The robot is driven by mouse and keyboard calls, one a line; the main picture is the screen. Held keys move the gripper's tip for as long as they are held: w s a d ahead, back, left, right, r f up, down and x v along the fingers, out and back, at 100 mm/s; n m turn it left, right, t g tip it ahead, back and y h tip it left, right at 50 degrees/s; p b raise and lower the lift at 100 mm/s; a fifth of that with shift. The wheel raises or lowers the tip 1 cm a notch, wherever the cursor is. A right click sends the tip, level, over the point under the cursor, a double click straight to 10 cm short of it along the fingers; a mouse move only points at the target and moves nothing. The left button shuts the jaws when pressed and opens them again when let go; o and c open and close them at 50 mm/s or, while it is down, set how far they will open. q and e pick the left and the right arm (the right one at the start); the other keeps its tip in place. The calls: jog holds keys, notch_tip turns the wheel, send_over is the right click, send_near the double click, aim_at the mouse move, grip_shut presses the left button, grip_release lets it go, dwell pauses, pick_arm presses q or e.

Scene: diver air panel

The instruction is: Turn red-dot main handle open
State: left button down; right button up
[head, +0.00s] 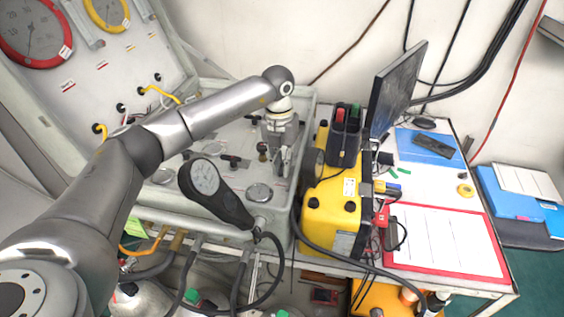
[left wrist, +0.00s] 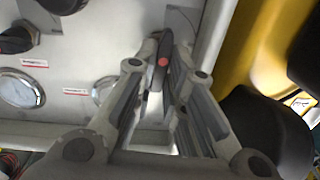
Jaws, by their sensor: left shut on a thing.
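The red-dot main handle (left wrist: 163,64) is a dark lever with a red dot near its middle. It shows in the left wrist view, standing between my left gripper's fingers (left wrist: 165,75). The fingers are shut on it, one on each side. In the head view my left gripper (head: 279,157) points down at the right end of the grey air panel (head: 228,135). There the gripper hides most of the handle, so its angle is hard to tell. My right gripper is in neither view.
A yellow case (head: 332,215) stands close to the right of the panel. A black gauge on a hose (head: 205,180) lies over the panel's front edge. Other dark knobs (left wrist: 15,40) and round gauges sit left of the handle. A monitor (head: 396,88) stands behind the case.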

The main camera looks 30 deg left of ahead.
pick_arm(q)
jog(key=shift+w+r, duration=0.1)
jog(key=shift+r, duration=0.1)
jog(key=c, duration=1.8)
grip_release()
jog(key=shift+o, duration=0.2)
jog(key=shift+f, duration=0.1)
notch_tip(320, 180, up, 12)
jog(key=shift+a, duration=0.3)
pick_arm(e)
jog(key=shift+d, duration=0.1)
pick_arm(q)
jog(key=shift+s+f, duration=0.1)
jog(key=shift+s, duration=0.1)
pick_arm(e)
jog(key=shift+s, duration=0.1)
